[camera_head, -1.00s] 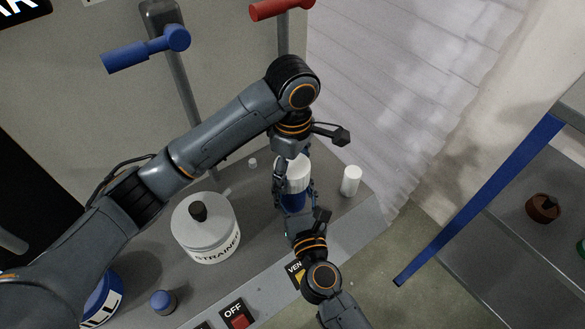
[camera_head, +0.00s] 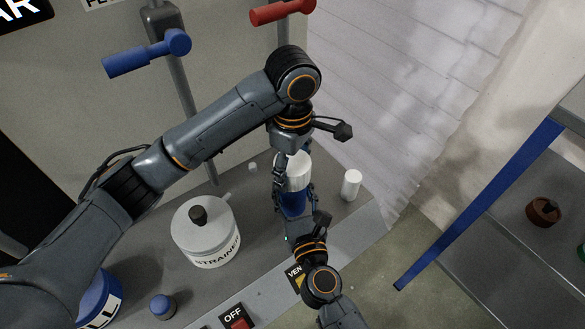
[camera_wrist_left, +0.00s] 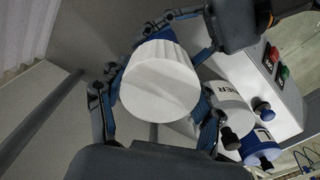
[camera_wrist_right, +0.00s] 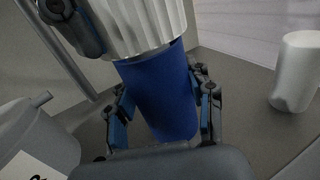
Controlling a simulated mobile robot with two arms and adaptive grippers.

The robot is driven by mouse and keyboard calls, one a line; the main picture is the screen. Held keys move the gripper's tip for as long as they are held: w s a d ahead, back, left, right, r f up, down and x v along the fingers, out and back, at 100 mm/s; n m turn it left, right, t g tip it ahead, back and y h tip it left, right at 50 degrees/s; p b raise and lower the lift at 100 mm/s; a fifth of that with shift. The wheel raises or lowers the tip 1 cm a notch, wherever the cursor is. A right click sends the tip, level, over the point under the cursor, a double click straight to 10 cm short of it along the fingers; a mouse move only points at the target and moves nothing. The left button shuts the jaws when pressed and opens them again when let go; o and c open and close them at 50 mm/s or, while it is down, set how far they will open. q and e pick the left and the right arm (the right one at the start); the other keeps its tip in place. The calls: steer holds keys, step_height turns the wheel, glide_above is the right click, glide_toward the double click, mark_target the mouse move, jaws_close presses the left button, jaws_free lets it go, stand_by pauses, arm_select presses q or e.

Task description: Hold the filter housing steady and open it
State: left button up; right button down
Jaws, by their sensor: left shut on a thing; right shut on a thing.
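The filter housing stands upright on the grey bench, with a white ribbed cap (camera_head: 299,168) above a blue body (camera_head: 293,202). The cap also shows in the left wrist view (camera_wrist_left: 156,78), and the body in the right wrist view (camera_wrist_right: 160,100). My left gripper (camera_head: 294,175) reaches down from above, its fingers shut around the cap. My right gripper (camera_wrist_right: 160,110) comes from the front, its fingers shut on either side of the blue body. The cap still sits over the body's top; the thread is hidden.
A white cylinder (camera_head: 350,185) stands right of the housing. A strainer pot (camera_head: 205,238) stands to the left, with a blue knob (camera_head: 162,305) and an OFF switch (camera_head: 237,317) in front. Blue and red lever handles (camera_head: 147,53) (camera_head: 282,11) are behind. A shelf (camera_head: 530,245) is at right.

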mark_target(292, 162)
arm_select(q)
steer(key=shift+r, duration=2)
arm_select(e)
steer(key=shift+c, duration=2.2)
jaws_free()
steer(key=v, duration=1.2)
steer(key=shift+f, duration=0.1)
